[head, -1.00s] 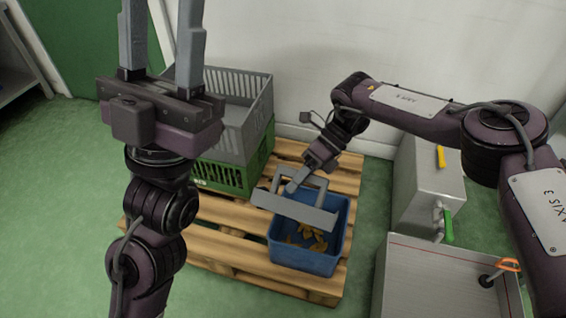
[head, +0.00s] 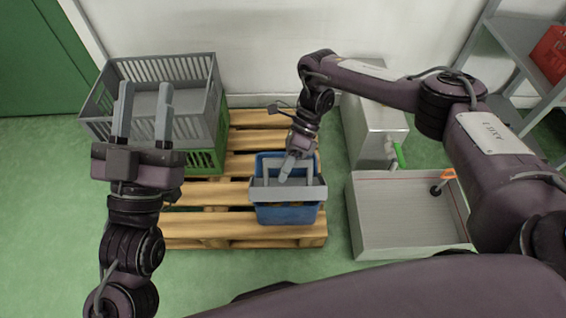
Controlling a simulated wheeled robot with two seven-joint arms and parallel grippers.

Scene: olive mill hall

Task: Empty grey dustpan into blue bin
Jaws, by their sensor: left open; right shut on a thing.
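The blue bin (head: 287,215) stands on the wooden pallet, right of the crates. The grey dustpan (head: 288,192) is over the bin's opening, its wide edge across the front of the bin and its handle toward the back. My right gripper (head: 287,172) is shut on the dustpan's handle. Whether anything lies on the pan cannot be told. My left gripper (head: 143,112) is open and empty, raised at the left in front of the crates.
A grey crate (head: 205,85) sits on a green crate (head: 216,159) on the pallet (head: 220,228). A metal box (head: 375,130) with a green-handled tap and a steel tray (head: 358,225) stand at right. Shelving (head: 515,45) with a red container (head: 553,55) is far right. Green floor at left is clear.

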